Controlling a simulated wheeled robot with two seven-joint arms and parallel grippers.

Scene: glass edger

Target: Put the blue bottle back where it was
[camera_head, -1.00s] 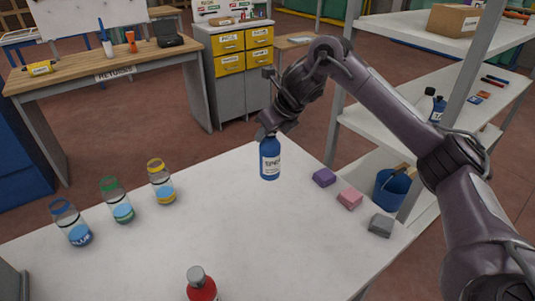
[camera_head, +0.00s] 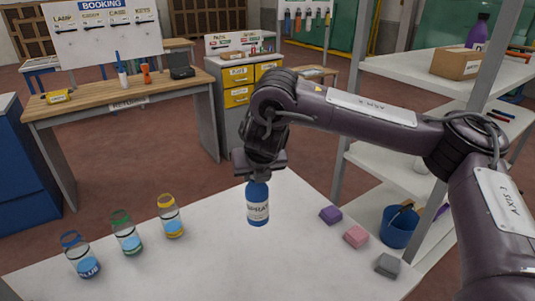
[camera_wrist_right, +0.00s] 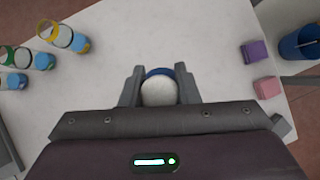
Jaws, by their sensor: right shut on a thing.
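The blue bottle (camera_head: 258,207), with a white label, is upright over the white table (camera_head: 300,255) near its back edge. My right gripper (camera_head: 259,176) points down and is shut on the bottle's top. In the right wrist view the bottle (camera_wrist_right: 159,92) shows as a pale round top with a blue rim between the two fingers (camera_wrist_right: 159,88). I cannot tell whether the bottle's base touches the table. My left gripper is not in view.
Several labelled jars, blue-banded (camera_head: 80,256), green-banded (camera_head: 126,233) and yellow-banded (camera_head: 171,216), stand at the left. Purple (camera_head: 331,214), pink (camera_head: 355,236) and grey (camera_head: 388,265) blocks lie at the right. A blue bucket (camera_head: 398,230) and white shelf (camera_head: 400,80) stand beyond. The table's middle is clear.

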